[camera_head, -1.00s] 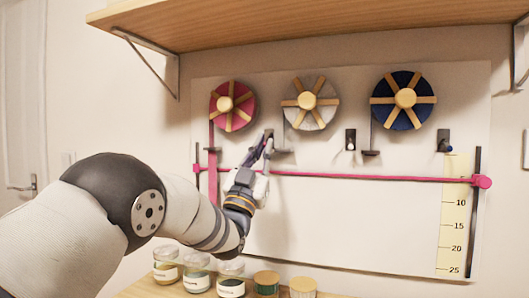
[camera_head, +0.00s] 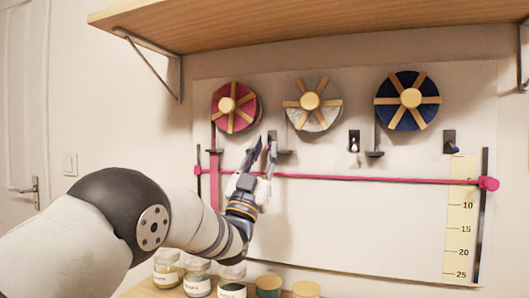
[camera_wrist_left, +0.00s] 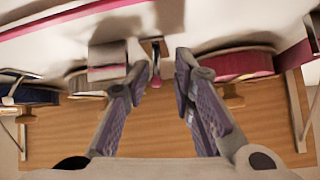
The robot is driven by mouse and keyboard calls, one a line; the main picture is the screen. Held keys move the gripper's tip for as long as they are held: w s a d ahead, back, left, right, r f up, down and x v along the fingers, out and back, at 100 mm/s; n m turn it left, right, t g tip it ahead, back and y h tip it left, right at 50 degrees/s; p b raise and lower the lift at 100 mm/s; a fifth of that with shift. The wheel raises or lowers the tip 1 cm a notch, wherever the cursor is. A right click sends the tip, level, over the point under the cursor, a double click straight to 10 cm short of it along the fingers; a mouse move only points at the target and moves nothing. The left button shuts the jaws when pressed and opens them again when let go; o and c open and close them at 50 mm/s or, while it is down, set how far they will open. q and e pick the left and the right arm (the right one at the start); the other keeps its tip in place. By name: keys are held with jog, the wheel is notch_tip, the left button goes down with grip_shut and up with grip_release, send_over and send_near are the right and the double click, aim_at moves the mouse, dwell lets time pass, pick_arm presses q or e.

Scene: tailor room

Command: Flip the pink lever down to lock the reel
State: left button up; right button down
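The pink reel (camera_head: 234,107), with wooden spokes, hangs at the left of the wall panel. Its lever mount (camera_head: 272,135) is a small dark plate to its lower right, mostly covered by my left gripper (camera_head: 264,146). In the left wrist view, which is upside down, the pink lever's round tip (camera_wrist_left: 155,83) shows between the two fingers, closer to the left one. My left gripper (camera_wrist_left: 164,70) is open there, with a finger on either side of the lever. Whether a finger touches it I cannot tell. My right gripper is not in view.
A white reel (camera_head: 313,106) and a blue reel (camera_head: 407,101) hang to the right, each with its own lever. A pink horizontal bar (camera_head: 380,180) crosses the panel below. A wooden shelf (camera_head: 330,32) is above; several jars (camera_head: 197,280) stand below.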

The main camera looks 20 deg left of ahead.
pick_arm(q)
jog(key=shift+d+f+h, duration=0.1)
jog(key=shift+d+h, duration=0.05)
jog(key=shift+h, duration=0.15)
jog(key=v, duration=0.8)
